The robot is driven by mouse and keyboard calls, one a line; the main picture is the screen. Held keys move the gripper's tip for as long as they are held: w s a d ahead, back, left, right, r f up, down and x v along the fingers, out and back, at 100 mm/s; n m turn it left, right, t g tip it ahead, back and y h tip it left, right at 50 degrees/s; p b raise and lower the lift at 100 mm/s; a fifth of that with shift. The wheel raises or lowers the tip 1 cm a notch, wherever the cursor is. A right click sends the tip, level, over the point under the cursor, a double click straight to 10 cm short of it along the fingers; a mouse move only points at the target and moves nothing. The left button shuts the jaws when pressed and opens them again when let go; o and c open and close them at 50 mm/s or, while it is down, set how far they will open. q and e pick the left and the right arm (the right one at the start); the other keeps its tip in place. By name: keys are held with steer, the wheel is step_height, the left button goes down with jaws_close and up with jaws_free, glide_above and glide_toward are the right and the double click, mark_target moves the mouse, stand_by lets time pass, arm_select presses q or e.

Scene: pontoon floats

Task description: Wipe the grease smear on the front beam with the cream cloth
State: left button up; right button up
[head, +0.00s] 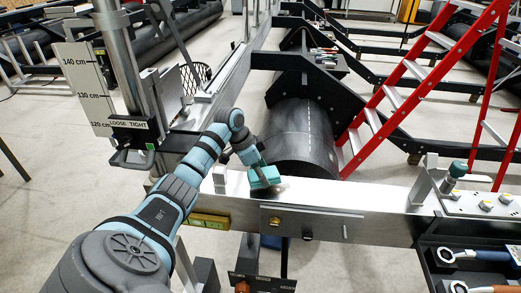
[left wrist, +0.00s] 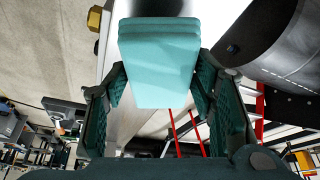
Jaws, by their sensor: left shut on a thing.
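The front beam (head: 350,196) is a silver metal bar running across the head view. My left gripper (head: 258,172) is just above its top, shut on a folded turquoise cloth (head: 264,178). In the left wrist view the cloth (left wrist: 158,55) sits between the two fingers as a thick layered pad. Its far end overlaps the beam in the picture; I cannot tell if it touches. The held cloth looks turquoise, and I make out no cream cloth. I see no grease smear; the cloth and gripper hide part of the beam top. My right gripper is not in view.
A red ladder (head: 415,75) stands behind the beam at right. A black float (head: 300,135) lies behind the beam. A small upright bracket (head: 220,180) stands on the beam left of the cloth. A tray with wrenches (head: 475,255) is at lower right.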

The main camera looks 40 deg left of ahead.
mark_target(268, 172)
arm_select(q)
steer(key=shift+w+r, duration=0.2)
steer(key=shift+r, duration=0.65)
steer(key=shift+s+r, duration=0.2)
steer(key=shift+r, duration=1.35)
